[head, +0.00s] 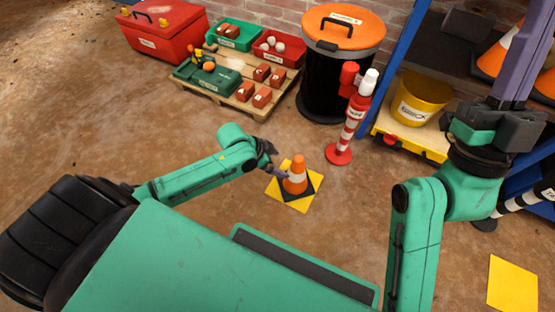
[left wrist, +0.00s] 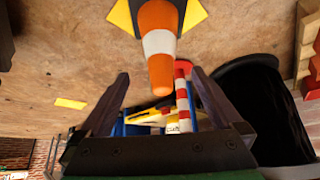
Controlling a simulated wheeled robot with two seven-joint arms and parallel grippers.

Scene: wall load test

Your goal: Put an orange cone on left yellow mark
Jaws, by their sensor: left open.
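An orange cone (head: 298,165) with a white band and black base stands upright on the left yellow mark (head: 299,207), whose corners show around the base. My left gripper (head: 277,162) is open just left of the cone, close to its upper part. In the left wrist view the cone (left wrist: 158,43) points its tip toward the space between the two open fingers (left wrist: 159,76); I cannot tell whether a finger touches it. The right yellow mark (head: 512,285) lies bare at lower right. My right gripper (head: 497,128) is raised at right; its fingertips are not clear.
A red-and-white post (head: 352,125) stands behind the cone, near a black bin with an orange lid (head: 343,27). A pallet (head: 243,98) holds crates and bricks. A blue rack (head: 398,58) with a yellow bucket (head: 421,97) and more cones (head: 497,52) stands at right. Floor left of the cone is clear.

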